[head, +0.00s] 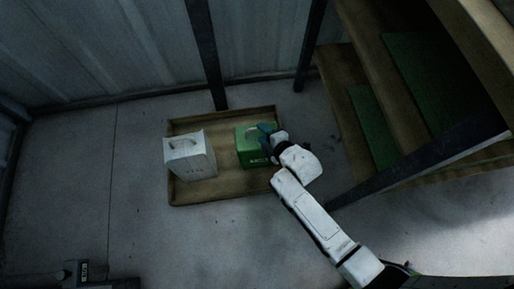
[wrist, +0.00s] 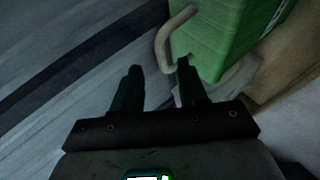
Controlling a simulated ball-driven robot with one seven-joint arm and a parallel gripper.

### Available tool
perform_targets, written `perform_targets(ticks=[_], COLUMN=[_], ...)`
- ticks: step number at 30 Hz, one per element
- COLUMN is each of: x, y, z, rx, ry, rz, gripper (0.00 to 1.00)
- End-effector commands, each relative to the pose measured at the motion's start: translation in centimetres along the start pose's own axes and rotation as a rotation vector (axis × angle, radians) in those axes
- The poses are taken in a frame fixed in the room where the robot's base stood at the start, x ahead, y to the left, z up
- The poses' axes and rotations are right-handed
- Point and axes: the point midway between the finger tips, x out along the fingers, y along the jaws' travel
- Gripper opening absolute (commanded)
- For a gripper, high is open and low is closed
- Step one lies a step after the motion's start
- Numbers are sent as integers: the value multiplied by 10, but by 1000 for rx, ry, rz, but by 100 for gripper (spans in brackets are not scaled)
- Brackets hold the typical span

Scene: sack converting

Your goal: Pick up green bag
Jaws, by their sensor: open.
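The green bag (head: 250,147) stands in a shallow wooden tray (head: 222,197) on the floor, in the head view. In the wrist view the green bag (wrist: 215,35) is at the upper right, with its pale curved handle (wrist: 170,38) projecting to the left. My gripper (head: 265,132) is at the bag's upper right in the head view and hides part of it. In the wrist view my gripper (wrist: 160,78) is open, with its two dark fingers apart and the handle just beyond the fingertips. The right fingertip is close to the handle's lower end; I cannot tell whether they touch.
A white bag (head: 189,156) with a handle stands in the left of the tray. Wooden stairs with green treads (head: 372,125) and a dark beam rise at the right. Corrugated walls and dark posts (head: 205,50) stand behind.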

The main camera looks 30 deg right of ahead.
Motion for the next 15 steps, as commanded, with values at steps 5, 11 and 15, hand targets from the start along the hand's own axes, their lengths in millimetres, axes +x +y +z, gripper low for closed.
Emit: perform_targets(ticks=[5, 11, 15], x=[19, 45, 53], y=[-4, -4, -3], z=[2, 2, 2], rx=[2, 2, 1], ry=[-2, -1, -1], rz=[1, 0, -1], gripper=[42, 42, 42])
